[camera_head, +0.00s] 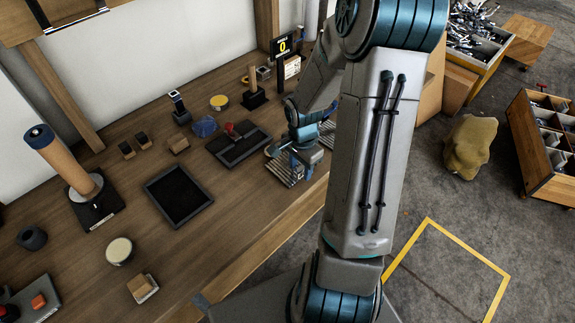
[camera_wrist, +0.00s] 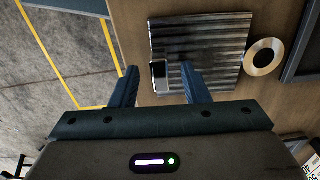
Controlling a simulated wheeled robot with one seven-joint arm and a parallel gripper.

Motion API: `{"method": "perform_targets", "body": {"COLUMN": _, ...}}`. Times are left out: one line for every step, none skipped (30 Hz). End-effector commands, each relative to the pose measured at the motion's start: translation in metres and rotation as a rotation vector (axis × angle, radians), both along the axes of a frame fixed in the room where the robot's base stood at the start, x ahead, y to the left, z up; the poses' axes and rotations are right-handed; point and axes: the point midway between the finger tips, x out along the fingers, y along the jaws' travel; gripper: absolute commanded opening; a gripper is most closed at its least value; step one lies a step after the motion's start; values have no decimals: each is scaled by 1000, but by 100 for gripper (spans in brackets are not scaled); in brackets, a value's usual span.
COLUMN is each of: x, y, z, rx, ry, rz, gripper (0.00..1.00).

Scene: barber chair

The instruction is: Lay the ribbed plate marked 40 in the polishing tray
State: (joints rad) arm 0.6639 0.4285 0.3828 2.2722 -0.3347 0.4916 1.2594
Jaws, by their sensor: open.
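A grey ribbed plate (camera_head: 284,171) lies on the wooden bench near its front edge. In the wrist view the ribbed plate (camera_wrist: 212,48) is just beyond my gripper, with a small pale tab at its near left corner. I cannot read a 40 on it. My gripper (camera_wrist: 158,67) is open and empty; its right finger overlaps the plate in view and its left finger is off the plate's left side. In the head view my gripper (camera_head: 303,166) is low over the plate, partly hiding it. An empty black tray (camera_head: 207,204), possibly the polishing tray, lies left of it.
Another black tray (camera_head: 216,155) holding a red-handled item lies between them. A ring-shaped object (camera_wrist: 279,57) sits right beside the plate. A round tin (camera_head: 119,251), a wooden cylinder on a stand (camera_head: 62,160) and a blue cloth (camera_head: 205,126) occupy the bench.

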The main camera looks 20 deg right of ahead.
Motion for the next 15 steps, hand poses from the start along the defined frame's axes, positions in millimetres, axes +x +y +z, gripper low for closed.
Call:
{"method": "perform_targets", "body": {"x": 0, "y": 0, "z": 0, "rx": 0, "ry": 0, "rz": 0, "gripper": 42}}
{"method": "perform_targets", "body": {"x": 0, "y": 0, "z": 0, "rx": 0, "ry": 0, "rz": 0, "gripper": 42}}
{"method": "perform_targets", "body": {"x": 0, "y": 0, "z": 0, "rx": 0, "ry": 0, "rz": 0, "gripper": 31}}
{"method": "perform_targets", "body": {"x": 0, "y": 0, "z": 0, "rx": 0, "ry": 0, "rz": 0, "gripper": 22}}
{"method": "perform_targets", "body": {"x": 0, "y": 0, "z": 0, "rx": 0, "ry": 0, "rz": 0, "gripper": 14}}
{"method": "perform_targets", "body": {"x": 0, "y": 0, "z": 0, "rx": 0, "ry": 0, "rz": 0, "gripper": 3}}
{"method": "perform_targets", "body": {"x": 0, "y": 0, "z": 0, "rx": 0, "ry": 0, "rz": 0, "gripper": 0}}
{"method": "perform_targets", "body": {"x": 0, "y": 0, "z": 0, "rx": 0, "ry": 0, "rz": 0, "gripper": 0}}
{"method": "perform_targets", "body": {"x": 0, "y": 0, "z": 0, "rx": 0, "ry": 0, "rz": 0, "gripper": 0}}
{"method": "perform_targets", "body": {"x": 0, "y": 0, "z": 1, "rx": -1, "ry": -1, "rz": 0, "gripper": 0}}
{"method": "perform_targets", "body": {"x": 0, "y": 0, "z": 1, "rx": -1, "ry": -1, "rz": 0, "gripper": 0}}
{"method": "perform_targets", "body": {"x": 0, "y": 0, "z": 1, "rx": -1, "ry": -1, "rz": 0, "gripper": 0}}
{"method": "perform_targets", "body": {"x": 0, "y": 0, "z": 1, "rx": -1, "ry": -1, "rz": 0, "gripper": 0}}
{"method": "perform_targets", "body": {"x": 0, "y": 0, "z": 1, "rx": -1, "ry": -1, "rz": 0, "gripper": 0}}
{"method": "perform_targets", "body": {"x": 0, "y": 0, "z": 1, "rx": -1, "ry": -1, "rz": 0, "gripper": 0}}
